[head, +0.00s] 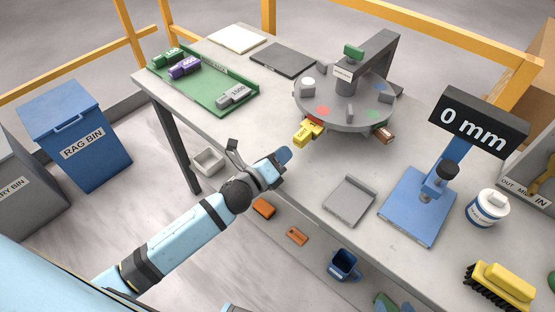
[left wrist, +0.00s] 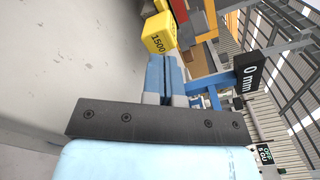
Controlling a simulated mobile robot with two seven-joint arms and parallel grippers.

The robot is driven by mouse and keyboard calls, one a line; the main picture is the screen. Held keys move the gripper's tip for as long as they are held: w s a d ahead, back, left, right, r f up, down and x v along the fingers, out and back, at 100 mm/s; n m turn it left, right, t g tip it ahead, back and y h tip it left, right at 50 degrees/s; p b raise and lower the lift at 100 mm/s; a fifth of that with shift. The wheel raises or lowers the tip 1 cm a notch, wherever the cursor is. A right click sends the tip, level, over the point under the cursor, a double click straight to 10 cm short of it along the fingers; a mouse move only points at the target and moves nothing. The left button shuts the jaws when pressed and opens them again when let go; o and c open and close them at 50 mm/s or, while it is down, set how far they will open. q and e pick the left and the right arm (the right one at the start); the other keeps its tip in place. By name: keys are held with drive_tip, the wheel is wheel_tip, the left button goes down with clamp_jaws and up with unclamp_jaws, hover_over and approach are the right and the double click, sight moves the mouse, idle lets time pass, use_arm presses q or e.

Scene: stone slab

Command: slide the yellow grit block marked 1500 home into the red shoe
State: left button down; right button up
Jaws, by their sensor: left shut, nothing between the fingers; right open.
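The yellow grit block (head: 304,134) sticks out from the near left edge of the grey turntable (head: 340,118). The left wrist view shows the yellow block (left wrist: 159,34) with 1500 on its end face, and a red part (left wrist: 179,10) directly behind it, which looks like the red shoe. A red patch (head: 322,111) shows on the turntable above the block. How deep the block sits is hidden. My left gripper (head: 286,154) is shut and empty, just short of the block at the bench's near edge. Its blue fingertips (left wrist: 165,70) appear apart from the block. My right gripper is not in view.
A brown-red block (head: 384,134) sticks out at the turntable's right. A grey arm (head: 372,52) overhangs the turntable. A grey tray (head: 349,200) and a blue gauge stand (head: 416,205) reading 0 mm are right of my gripper. A green tray (head: 210,92) holds several marked blocks.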

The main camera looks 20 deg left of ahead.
sight(297, 143)
use_arm(q)
drive_tip(key=shift+x, duration=1.05)
drive_tip(key=shift+w+d, duration=0.2)
drive_tip(key=shift+w, duration=0.2)
use_arm(e)
drive_tip(key=shift+w+d, duration=0.35)
drive_tip(key=shift+w, duration=0.1)
use_arm(q)
drive_tip(key=shift+f, duration=0.1)
drive_tip(key=shift+w+d, duration=0.1)
drive_tip(key=shift+w, duration=0.3)
use_arm(e)
drive_tip(key=shift+a, duration=0.1)
use_arm(q)
drive_tip(key=shift+x, duration=1.1)
drive_tip(key=shift+v, duration=1.55)
drive_tip(key=b+v, duration=0.1)
drive_tip(key=v, duration=1.2)
drive_tip(key=shift+s, duration=0.25)
use_arm(e)
drive_tip(key=shift+f, duration=0.25)
